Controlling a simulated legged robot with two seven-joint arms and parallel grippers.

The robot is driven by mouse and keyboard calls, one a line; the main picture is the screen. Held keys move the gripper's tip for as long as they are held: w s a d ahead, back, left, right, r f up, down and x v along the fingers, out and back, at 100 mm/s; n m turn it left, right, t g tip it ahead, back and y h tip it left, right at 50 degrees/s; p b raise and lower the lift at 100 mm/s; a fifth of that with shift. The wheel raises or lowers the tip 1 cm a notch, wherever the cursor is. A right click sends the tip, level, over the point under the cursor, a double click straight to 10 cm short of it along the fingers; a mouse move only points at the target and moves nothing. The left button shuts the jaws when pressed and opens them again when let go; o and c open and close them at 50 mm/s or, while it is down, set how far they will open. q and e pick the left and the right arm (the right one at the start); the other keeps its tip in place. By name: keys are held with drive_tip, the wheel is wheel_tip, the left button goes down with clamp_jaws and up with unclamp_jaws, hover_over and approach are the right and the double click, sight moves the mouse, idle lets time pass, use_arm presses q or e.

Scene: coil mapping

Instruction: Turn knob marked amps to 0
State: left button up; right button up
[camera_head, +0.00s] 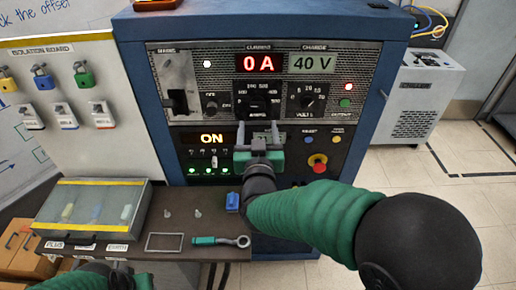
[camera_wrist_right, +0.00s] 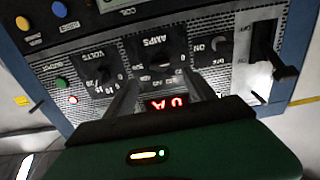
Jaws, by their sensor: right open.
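The black amps knob (camera_head: 258,98) is on the upper panel of the blue cabinet, under the red current display (camera_head: 262,63) that reads 0 A. In the right wrist view the amps knob (camera_wrist_right: 160,62) shows upside down, with the AMPS label beside it. My right gripper (camera_head: 258,128) is in front of the panel, open, its two fingers pointing at the knob, one toward each side. In the right wrist view the fingers (camera_wrist_right: 163,90) are spread with nothing between them; contact with the knob cannot be told. My left gripper (camera_head: 98,274) shows only partly at the bottom left.
The volts knob (camera_head: 307,97) is right of the amps knob, below a 40 V display (camera_head: 312,64). A red emergency button (camera_head: 317,163) is lower right.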

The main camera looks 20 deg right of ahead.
drive_tip(key=v, duration=0.7)
drive_tip(key=shift+s, duration=0.3)
drive_tip(key=shift+a, duration=0.1)
wheel_tip(320, 180, down, 13)
drive_tip(key=s+a+n+g+y, duration=0.1)
drive_tip(key=n+g+y, duration=0.2)
drive_tip(key=g+y, duration=0.25)
drive_tip(key=s+d+f+g, duration=0.3)
drive_tip(key=s+f+g, duration=0.1)
drive_tip(key=s, duration=0.3)
drive_tip(key=s+d+f+g, duration=0.3)
drive_tip(key=s+f+g, duration=0.2)
drive_tip(key=s+f, duration=0.2)
drive_tip(key=shift+s, duration=0.55)
